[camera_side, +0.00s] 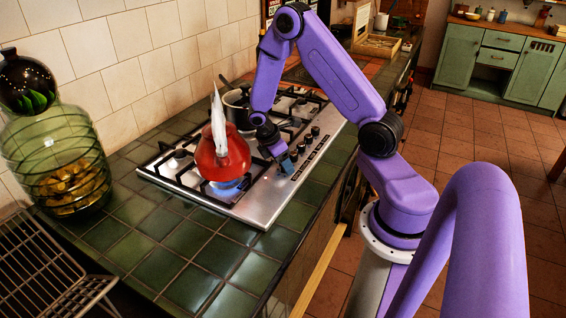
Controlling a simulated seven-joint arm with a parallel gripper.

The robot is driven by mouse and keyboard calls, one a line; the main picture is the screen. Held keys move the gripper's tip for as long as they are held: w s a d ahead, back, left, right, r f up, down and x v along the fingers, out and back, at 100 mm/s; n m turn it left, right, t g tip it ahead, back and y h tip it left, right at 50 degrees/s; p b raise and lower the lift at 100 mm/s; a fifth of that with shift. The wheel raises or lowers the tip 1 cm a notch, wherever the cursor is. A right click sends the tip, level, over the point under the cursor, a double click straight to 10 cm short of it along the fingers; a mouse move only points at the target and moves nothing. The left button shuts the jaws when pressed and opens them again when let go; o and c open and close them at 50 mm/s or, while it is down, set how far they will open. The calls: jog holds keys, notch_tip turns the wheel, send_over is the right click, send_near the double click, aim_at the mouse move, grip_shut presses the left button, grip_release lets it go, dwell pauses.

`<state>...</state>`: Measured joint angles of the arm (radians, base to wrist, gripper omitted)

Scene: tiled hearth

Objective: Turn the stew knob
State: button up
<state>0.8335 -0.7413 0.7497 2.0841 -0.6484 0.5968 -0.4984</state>
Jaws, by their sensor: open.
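A steel gas hob (245,212) is set in the green tiled counter, with a row of several dark control knobs (300,147) along its right edge. No label shows which one is the stew knob. A red pot (222,158) with a white plume above it stands on the near burner, over a blue flame (226,184). A grey pot (238,100) sits on a farther burner, partly behind my arm. My gripper (284,161) is open, pointing down at the nearest knob of the row. It partly hides this knob, and I cannot tell whether it touches it.
A large green glass jar (55,150) and a wire rack (45,265) stand at the left of the counter. The tiled counter (205,255) in front of the hob is clear. A tiled wall runs behind, and green cabinets (500,65) stand across the room.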

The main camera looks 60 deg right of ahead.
jog(key=shift+f, duration=0.1)
jog(key=c, duration=1)
jog(key=shift+c, duration=0.2)
jog(key=shift+m, duration=0.4)
jog(key=m+g, duration=0.1)
jog(key=m, duration=0.2)
jog(key=shift+d+y, duration=0.1)
jog(key=shift+y, duration=0.3)
jog(key=m+g+y, duration=0.1)
jog(key=m, duration=0.2)
jog(key=shift+w+d+m, duration=0.1)
jog(key=shift+m, duration=0.2)
jog(key=m+y, duration=0.1)
jog(key=m, duration=0.2)
jog(key=m+y, duration=0.1)
jog(key=m, duration=0.2)
jog(key=shift+d+y, duration=0.1)
jog(key=shift+y, duration=0.3)
jog(key=shift+m, duration=0.3)
